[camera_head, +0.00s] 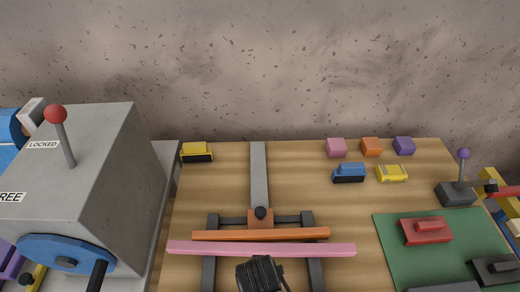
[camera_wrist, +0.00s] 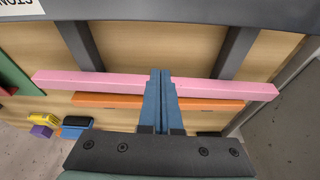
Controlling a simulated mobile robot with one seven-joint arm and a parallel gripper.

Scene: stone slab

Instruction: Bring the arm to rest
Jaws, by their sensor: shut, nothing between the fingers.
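My gripper (camera_wrist: 161,73) is shut and empty. In the wrist view its two blue fingers lie side by side, with their tips over the middle of a long pink bar (camera_wrist: 100,83). I cannot tell whether they touch it. The pink bar also shows in the head view (camera_head: 210,249), lying across two dark rails. An orange bar (camera_head: 215,235) lies parallel, just behind it. A dark ribbed part (camera_head: 260,273) at the bottom centre of the head view seems to be mine; the fingertips are not clear there.
A grey box (camera_head: 110,150) with a red-knobbed lever (camera_head: 62,137) and blue wheel (camera_head: 40,250) stands left. Toy cars, including a blue one (camera_head: 349,172), and small blocks lie at the back. A green mat (camera_head: 395,255) holds a red piece (camera_head: 425,232). A purple-knobbed lever (camera_head: 461,170) stands right.

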